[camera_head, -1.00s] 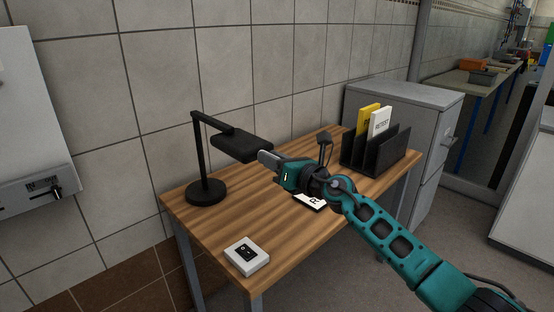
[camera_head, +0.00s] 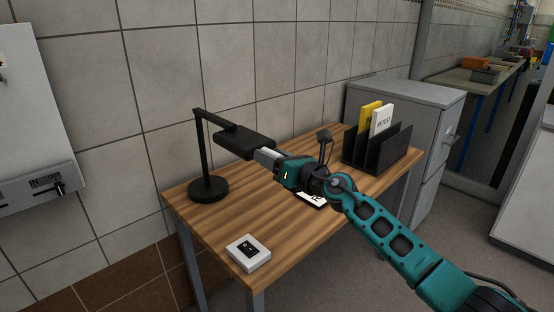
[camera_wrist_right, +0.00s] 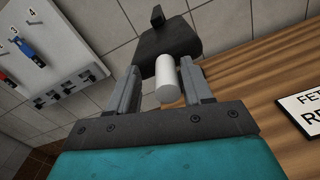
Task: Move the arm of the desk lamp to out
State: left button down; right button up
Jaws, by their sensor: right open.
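The black desk lamp stands at the left back of the wooden table, with its round base (camera_head: 208,190), upright post and arm (camera_head: 213,119) reaching right to a flat lamp head (camera_head: 245,143). My right gripper (camera_head: 262,156) is at the near right end of the lamp head. In the right wrist view the open gripper (camera_wrist_right: 164,92) has its fingers on either side of a pale cylinder (camera_wrist_right: 167,80), with the dark lamp head (camera_wrist_right: 165,50) just beyond. I cannot tell whether the fingers touch it. My left gripper is out of view.
A white switch box (camera_head: 248,253) lies at the table's front left. A black file holder (camera_head: 378,150) with yellow and white folders stands at the back right. A sign lies under my right wrist. A grey cabinet (camera_head: 432,100) is behind, and the tiled wall is close behind the lamp.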

jog(key=shift+s+d+r+p, duration=0.1)
jog(key=shift+s+d+p, duration=0.3)
jog(key=shift+d, duration=0.1)
jog(key=p+v, duration=0.1)
jog(key=v, duration=1)
jog(key=shift+s+p, duration=0.35)
jog(key=shift+p, duration=0.05)
jog(key=shift+d, duration=0.1)
